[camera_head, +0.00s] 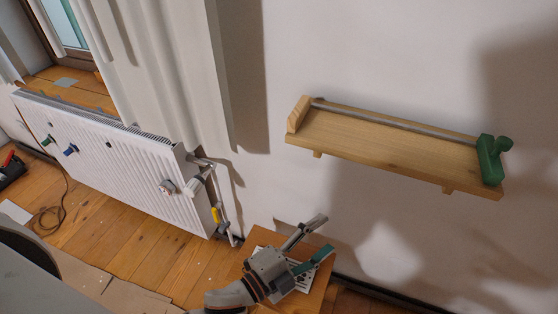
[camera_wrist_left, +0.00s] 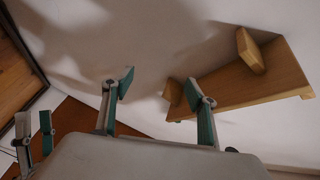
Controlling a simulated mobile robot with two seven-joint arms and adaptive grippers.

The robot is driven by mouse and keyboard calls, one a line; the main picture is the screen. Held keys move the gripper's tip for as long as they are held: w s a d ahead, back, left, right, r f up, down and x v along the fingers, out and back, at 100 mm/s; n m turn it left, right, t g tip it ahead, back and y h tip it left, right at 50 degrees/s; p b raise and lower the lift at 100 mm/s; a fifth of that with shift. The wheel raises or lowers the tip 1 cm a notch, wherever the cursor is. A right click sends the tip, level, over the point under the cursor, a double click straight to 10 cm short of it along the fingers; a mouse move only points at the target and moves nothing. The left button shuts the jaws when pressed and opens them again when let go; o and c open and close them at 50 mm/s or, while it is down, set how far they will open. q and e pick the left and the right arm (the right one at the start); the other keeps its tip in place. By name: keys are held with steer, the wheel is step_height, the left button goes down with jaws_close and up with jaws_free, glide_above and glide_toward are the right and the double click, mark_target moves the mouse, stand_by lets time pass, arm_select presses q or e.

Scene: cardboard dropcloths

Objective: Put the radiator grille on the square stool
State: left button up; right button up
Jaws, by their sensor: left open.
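A pale slotted plate, which looks like the radiator grille (camera_head: 303,285), shows on the square stool (camera_head: 321,281) in the head view. My left gripper (camera_head: 319,237) is over the stool, partly covering the plate. Its two fingers, grey with green pads, are spread wide with nothing between them. I cannot tell whether the gripper touches the plate. In the left wrist view the open fingers (camera_wrist_left: 157,88) point toward the wall and shelf. The grille is not clear there.
A wooden wall shelf (camera_head: 385,142) with a rail and a green end piece (camera_head: 490,160) is at the upper right. A white radiator (camera_head: 110,160) with valves and pipes stands left of the stool. A cable (camera_head: 48,218) lies on the plank floor.

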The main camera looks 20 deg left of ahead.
arm_select(q)
steer(key=s+a+f+n+g+y, duration=0.2)
steer(key=s+a+f+n+y, duration=0.1)
steer(key=s+a+f+n, duration=0.3)
steer(key=s+a+f+n+g+y, duration=0.2)
steer(key=s+a+f+n+y, duration=0.2)
steer(key=s+a+f+n, duration=0.2)
steer(key=a+f+n, duration=0.2)
steer(key=a+f, duration=0.2)
steer(key=a, duration=0.1)
steer(key=shift+a+f+n+y, duration=0.25)
steer(key=shift+f+n+y, duration=0.05)
steer(key=shift+n, duration=0.1)
